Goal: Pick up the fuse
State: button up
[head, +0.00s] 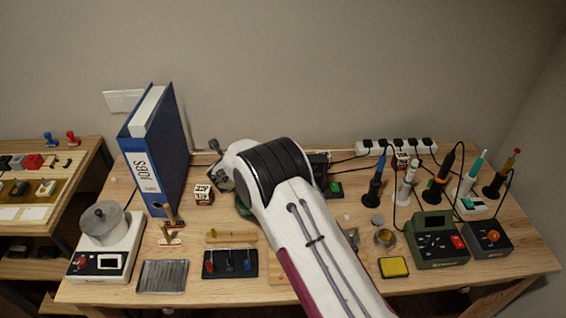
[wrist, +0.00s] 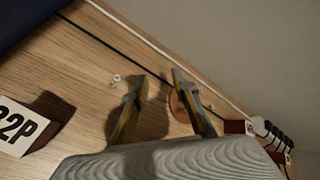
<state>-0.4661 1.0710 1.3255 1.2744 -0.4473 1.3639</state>
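My gripper (wrist: 160,78) shows in the wrist view with its two fingers apart and nothing visible held between the tips. A tiny shiny piece (wrist: 115,79) lies on the wood just left of the left fingertip; it may be the fuse, but it is too small to tell. A copper-coloured round piece (wrist: 176,104) shows partly behind the right finger. In the head view my arm covers the middle of the bench, and I cannot make out a fuse there.
The wooden bench (head: 120,290) is crowded. A tall blue binder (head: 170,150) and a lettered cube (head: 203,195) stand left of my arm. A power strip (head: 390,146) runs along the back right, with several soldering tools in front. A cable (wrist: 100,38) crosses the wood near my fingers.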

jog(key=d+m+h, duration=0.1)
jog(key=m, duration=0.1)
jog(key=w+d+m+h, duration=0.1)
jog(key=d+m, duration=0.1)
jog(key=w+d+m+h, duration=0.1)
jog(key=m, duration=0.1)
jog(key=shift+d+r+m+t, duration=0.3)
jog(key=shift+d+r+m, duration=0.1)
jog(key=s+d+r+m+g+h, duration=0.1)
jog(key=d+r+m+h, duration=0.3)
jog(key=d+m, duration=0.3)
jog(key=shift+s+r+m, duration=0.2)
jog(key=shift+r+m, duration=0.2)
jog(key=shift+m, duration=1.1)
jog(key=shift+f+h, duration=0.15)
jog(key=shift+h, duration=0.15)
jog(key=shift+f, duration=1.6)
